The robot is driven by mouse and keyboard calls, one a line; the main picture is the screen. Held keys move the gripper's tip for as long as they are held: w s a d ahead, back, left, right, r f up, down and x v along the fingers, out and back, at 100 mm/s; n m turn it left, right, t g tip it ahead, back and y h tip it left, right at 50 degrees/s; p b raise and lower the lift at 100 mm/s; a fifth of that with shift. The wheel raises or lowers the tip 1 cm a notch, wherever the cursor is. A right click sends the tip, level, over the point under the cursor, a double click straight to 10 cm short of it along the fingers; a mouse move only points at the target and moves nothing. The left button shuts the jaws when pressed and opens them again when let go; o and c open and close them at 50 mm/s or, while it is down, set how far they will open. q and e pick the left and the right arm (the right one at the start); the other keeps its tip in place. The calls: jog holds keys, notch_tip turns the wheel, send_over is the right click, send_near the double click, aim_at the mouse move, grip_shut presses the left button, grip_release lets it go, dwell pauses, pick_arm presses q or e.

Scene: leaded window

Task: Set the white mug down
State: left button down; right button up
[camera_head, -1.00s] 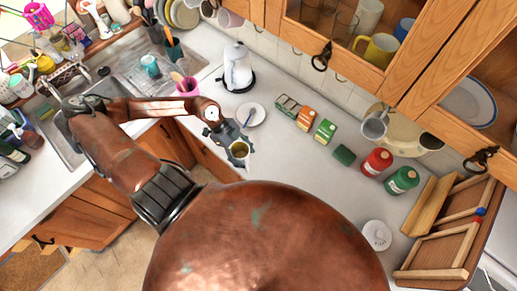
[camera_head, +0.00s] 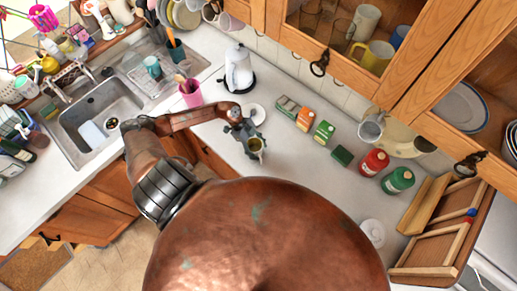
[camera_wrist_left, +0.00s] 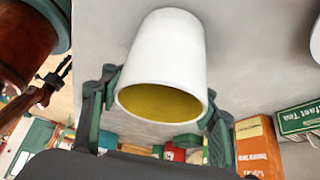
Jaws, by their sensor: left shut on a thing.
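The white mug (camera_wrist_left: 165,50) has a yellow inside. In the left wrist view it sits between the two fingers of my left gripper (camera_wrist_left: 160,105), its open end towards the camera. I cannot tell whether the mug's base touches the counter. My right gripper is not in view.
A small white plate (camera_head: 257,113) lies just behind the gripper, partly hidden. A white kettle (camera_head: 239,70) and pink cup (camera_head: 191,93) stand behind. Boxes (camera_head: 305,118), a red jar (camera_head: 374,162) and a green jar (camera_head: 398,180) stand to the right.

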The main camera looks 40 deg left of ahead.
pick_arm(q)
jog(key=shift+f, duration=0.1)
jog(key=c, duration=1.2)
grip_release()
jog(key=o, duration=0.4)
jog(key=b+v, duration=0.3)
jog(key=v, duration=0.7)
jog(key=shift+a+r, duration=0.2)
jog(key=shift+r, duration=0.2)
jog(key=shift+a+r, duration=0.3)
jog(key=shift+r, duration=0.35)
